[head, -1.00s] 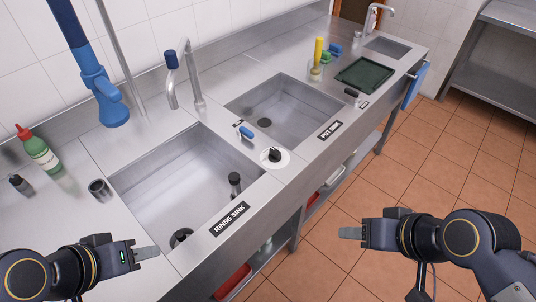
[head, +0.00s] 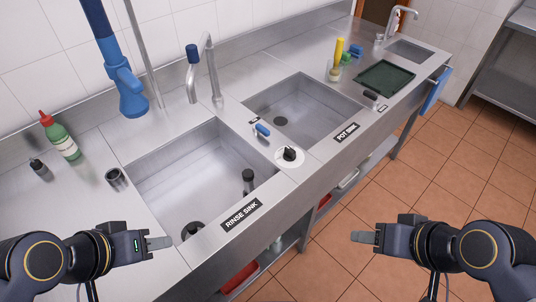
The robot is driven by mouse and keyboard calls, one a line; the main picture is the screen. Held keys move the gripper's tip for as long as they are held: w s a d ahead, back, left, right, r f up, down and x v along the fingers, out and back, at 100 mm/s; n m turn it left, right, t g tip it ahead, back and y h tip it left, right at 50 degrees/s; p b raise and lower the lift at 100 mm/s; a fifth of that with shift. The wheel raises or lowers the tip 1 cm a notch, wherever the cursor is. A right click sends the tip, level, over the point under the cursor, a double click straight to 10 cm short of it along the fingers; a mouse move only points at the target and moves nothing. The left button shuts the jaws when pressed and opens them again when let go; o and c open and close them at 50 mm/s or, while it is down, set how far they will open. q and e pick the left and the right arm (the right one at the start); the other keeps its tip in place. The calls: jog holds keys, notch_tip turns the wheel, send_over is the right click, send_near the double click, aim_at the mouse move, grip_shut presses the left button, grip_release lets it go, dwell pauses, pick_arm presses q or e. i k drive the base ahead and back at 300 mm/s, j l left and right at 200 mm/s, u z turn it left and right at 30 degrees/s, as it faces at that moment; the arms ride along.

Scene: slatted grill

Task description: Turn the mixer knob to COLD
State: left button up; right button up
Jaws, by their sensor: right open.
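The mixer knob (head: 289,154) is black and sits on a round white dial (head: 291,163) on the steel strip between the two sinks. The dial's markings are too small to read. My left gripper (head: 160,243) is at the lower left, over the front edge by the rinse sink, apart from the knob; its fingers overlap in this view, so its opening cannot be told. My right gripper (head: 362,237) is at the lower right, over the floor in front of the counter. It is open and empty, well away from the knob.
A blue lever (head: 261,130) stands beside the dial. The rinse sink (head: 190,175) is left and the pot sink (head: 315,105) is right. A tap (head: 212,75) and a blue sprayer (head: 130,95) rise behind. A green bottle (head: 62,138) stands left; a dark green tray (head: 385,77) lies right.

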aim_at(289, 154)
jog(key=i+l+u, duration=0.1)
jog(key=l+u, duration=0.25)
jog(key=i+l+u, duration=0.1)
jog(key=l+u, duration=0.25)
